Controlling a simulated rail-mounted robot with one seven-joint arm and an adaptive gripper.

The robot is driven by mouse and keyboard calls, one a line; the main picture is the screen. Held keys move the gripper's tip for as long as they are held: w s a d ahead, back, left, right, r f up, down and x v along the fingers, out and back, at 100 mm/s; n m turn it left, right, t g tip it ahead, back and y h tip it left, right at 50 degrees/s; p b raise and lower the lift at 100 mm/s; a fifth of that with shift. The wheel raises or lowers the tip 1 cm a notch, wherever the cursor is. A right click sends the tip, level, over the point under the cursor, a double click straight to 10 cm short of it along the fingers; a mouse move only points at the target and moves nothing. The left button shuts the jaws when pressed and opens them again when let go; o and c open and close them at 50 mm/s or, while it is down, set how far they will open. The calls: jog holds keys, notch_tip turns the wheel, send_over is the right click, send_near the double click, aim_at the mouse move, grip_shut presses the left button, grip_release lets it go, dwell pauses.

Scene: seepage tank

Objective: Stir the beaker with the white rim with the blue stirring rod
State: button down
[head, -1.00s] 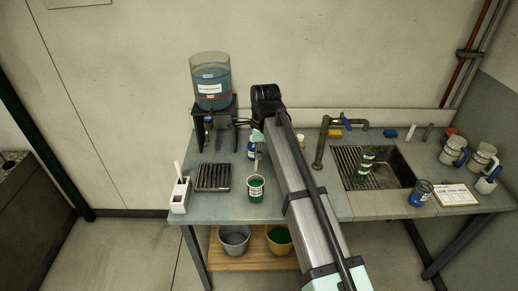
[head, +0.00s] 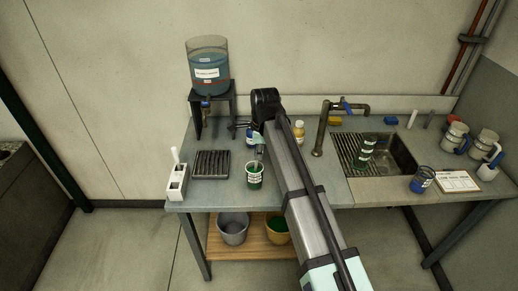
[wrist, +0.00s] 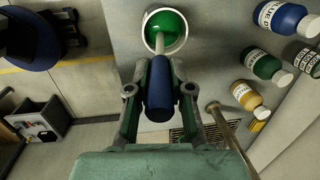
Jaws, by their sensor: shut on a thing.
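The white-rimmed beaker (head: 255,178) stands upright on the bench in the head view, holding green liquid. In the wrist view the beaker (wrist: 166,28) is at the top centre, just past my fingertips. My gripper (wrist: 160,74) is shut on the blue handle of the stirring rod (wrist: 159,92). The rod's pale shaft runs from the handle into the beaker's opening, over the green liquid. How deep its tip sits is not clear. In the head view my gripper (head: 257,143) is above the beaker, small and partly hidden by my arm.
A slotted dark rack (head: 211,164) and a white holder (head: 176,184) stand left of the beaker. The tank (head: 207,68) on its stand is behind. A yellow-labelled bottle (head: 298,130), brass tap (head: 321,132) and sink (head: 385,155) are to the right.

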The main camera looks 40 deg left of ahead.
aim_at(257, 162)
jog(key=shift+w+a+f+b, duration=0.15)
jog(key=shift+f+b, duration=0.15)
jog(key=shift+f, duration=0.65)
jog(key=shift+a+f+b, duration=0.15)
jog(key=shift+f+b, duration=0.2)
jog(key=shift+f, duration=0.6)
jog(key=shift+w+a+f+b, duration=0.15)
jog(key=shift+f+b, duration=0.15)
jog(key=shift+f, duration=0.65)
jog(key=shift+s, duration=0.1)
